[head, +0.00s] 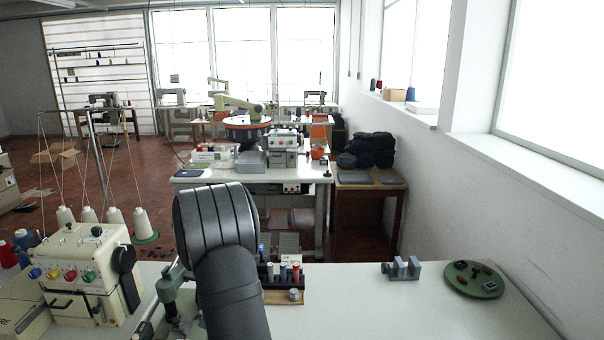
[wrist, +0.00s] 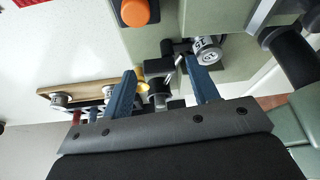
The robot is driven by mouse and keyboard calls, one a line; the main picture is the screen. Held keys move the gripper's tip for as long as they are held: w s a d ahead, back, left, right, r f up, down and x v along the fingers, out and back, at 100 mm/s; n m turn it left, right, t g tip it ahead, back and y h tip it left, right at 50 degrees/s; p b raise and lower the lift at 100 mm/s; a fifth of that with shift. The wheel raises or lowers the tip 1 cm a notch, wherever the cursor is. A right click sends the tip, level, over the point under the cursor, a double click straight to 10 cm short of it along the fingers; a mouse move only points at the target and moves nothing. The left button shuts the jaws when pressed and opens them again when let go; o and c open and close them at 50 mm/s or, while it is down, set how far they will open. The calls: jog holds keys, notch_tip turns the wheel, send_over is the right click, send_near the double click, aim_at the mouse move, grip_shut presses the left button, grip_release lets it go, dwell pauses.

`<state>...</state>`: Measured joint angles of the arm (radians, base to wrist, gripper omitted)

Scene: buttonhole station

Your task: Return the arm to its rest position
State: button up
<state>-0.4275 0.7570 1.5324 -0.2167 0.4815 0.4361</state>
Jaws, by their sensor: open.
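In the wrist view my gripper (wrist: 161,66) shows its two blue fingers spread apart, with dark machine parts and a small yellow piece visible beyond the gap. I see nothing clearly gripped. In the head view my dark arm rises at the centre front and its bulk hides the gripper. A green machine body (wrist: 185,45) with an orange knob (wrist: 135,12) lies close beyond the fingers in the wrist view. Whether the fingers touch any of it I cannot tell.
A wooden tray (head: 284,298) with thread spools stands right beside my arm. A grey fixture (head: 403,268) and a green round dish (head: 474,280) with small parts sit further right. A cream overlock machine (head: 85,270) stands at left. The white tabletop (head: 380,310) is clear at front right.

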jog(key=shift+w+n+g+y, duration=0.2)
jog(key=shift+n+y, duration=0.2)
jog(key=shift+n, duration=0.7)
jog(key=shift+w+n+g+y, duration=0.15)
jog(key=shift+n+y, duration=0.25)
jog(key=shift+n, duration=0.7)
jog(key=shift+w+n+g+y, duration=0.1)
jog(key=shift+n+g+y, duration=0.25)
jog(key=shift+n, duration=0.75)
jog(key=shift+w+a+n+g+y, duration=0.1)
jog(key=shift+n+g+y, duration=0.25)
jog(key=shift+n, duration=0.95)
jog(key=shift+w+a+n+g+y, duration=0.1)
jog(key=shift+n+g+y, duration=0.2)
jog(key=shift+n, duration=1)
jog(key=shift+s+d+m+t+h, duration=0.15)
jog(key=shift+m+t+h, duration=0.3)
jog(key=shift+m, duration=1.1)
jog(key=shift+s+d+m+t+h, duration=0.15)
jog(key=shift+m+t+h, duration=0.3)
jog(key=shift+m, duration=1.1)
jog(key=shift+s+a+m, duration=0.1)
jog(key=shift+m, duration=0.2)
jog(key=shift+n, duration=0.4)
